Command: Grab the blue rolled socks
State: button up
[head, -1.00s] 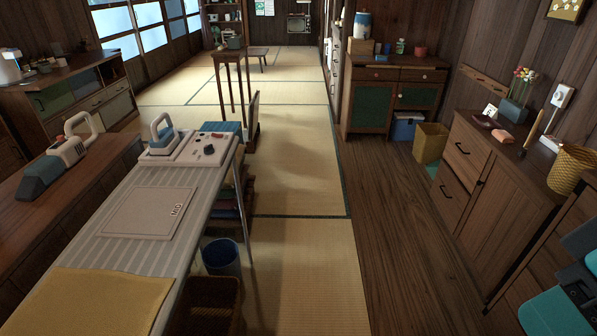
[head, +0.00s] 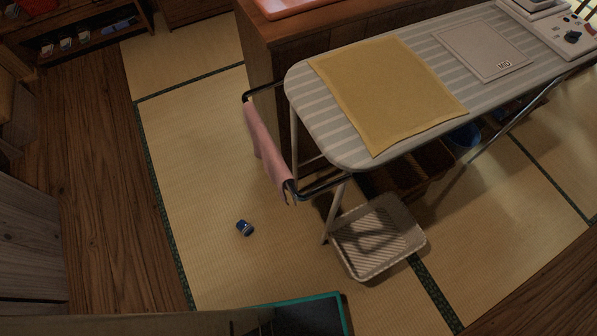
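The blue rolled socks (head: 245,228) lie as a small dark blue bundle with a pale patch on the tatami floor, left of the ironing board's near end. Nothing touches them. My gripper is not in the head view, so its state and its distance from the socks do not show.
The ironing board (head: 299,92) stands to the right, with a pink cloth (head: 266,148) on its end rail. A white basket (head: 378,238) sits below it on the floor. A teal-edged dark thing (head: 300,318) is at the bottom. Tatami around the socks is clear.

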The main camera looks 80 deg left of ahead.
aim_at(246, 229)
jog(key=u, duration=3)
jog(key=k, duration=0.6)
jog(key=u, duration=0.3)
jog(key=i, duration=0.75)
jog(key=z, duration=0.35)
